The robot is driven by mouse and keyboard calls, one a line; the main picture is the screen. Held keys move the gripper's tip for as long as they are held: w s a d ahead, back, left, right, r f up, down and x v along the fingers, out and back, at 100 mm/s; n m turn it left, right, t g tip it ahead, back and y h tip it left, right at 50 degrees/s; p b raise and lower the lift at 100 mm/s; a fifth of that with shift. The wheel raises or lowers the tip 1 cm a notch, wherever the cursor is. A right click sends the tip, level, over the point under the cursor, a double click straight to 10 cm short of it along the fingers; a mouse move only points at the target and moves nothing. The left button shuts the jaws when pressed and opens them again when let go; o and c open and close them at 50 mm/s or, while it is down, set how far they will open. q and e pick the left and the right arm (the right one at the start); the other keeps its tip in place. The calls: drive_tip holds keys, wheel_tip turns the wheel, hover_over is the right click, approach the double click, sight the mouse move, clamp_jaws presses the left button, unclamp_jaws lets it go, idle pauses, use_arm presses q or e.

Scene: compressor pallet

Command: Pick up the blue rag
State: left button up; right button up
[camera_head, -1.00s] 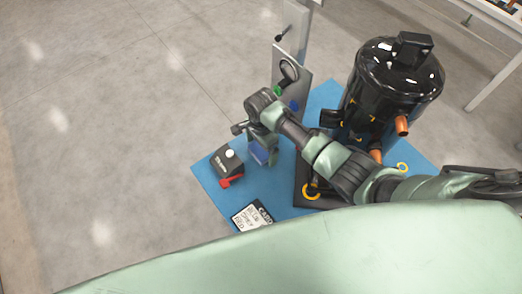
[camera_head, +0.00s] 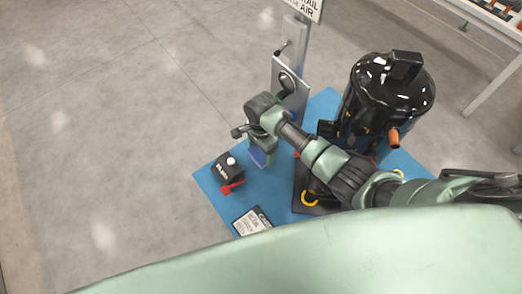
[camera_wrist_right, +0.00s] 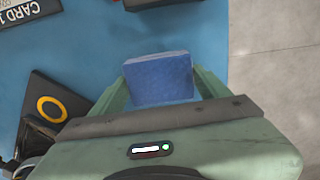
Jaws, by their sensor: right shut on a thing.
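The blue rag (camera_wrist_right: 160,80) is a folded block between the two fingers of my right gripper (camera_wrist_right: 158,88) in the right wrist view. The fingers are shut on its sides. In the head view my right gripper (camera_head: 261,153) points down over the blue mat, and a bit of the rag (camera_head: 259,157) shows at its tip. I cannot tell how far the rag is above the mat. My left gripper is not in view.
The blue pallet mat (camera_head: 212,188) carries a black compressor tank (camera_head: 385,100), a black box with a red part (camera_head: 229,168) and a card (camera_head: 252,221). A grey panel with a gauge (camera_head: 290,88) stands just behind my right gripper. Open floor lies to the left.

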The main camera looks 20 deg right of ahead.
wheel_tip(320, 180, up, 12)
drive_tip(key=r+p, duration=0.1)
drive_tip(key=p, duration=1)
wheel_tip(320, 180, up, 4)
hover_over(261, 153)
drive_tip(key=shift+w+r+b, duration=0.1)
drive_tip(key=shift+b, duration=0.2)
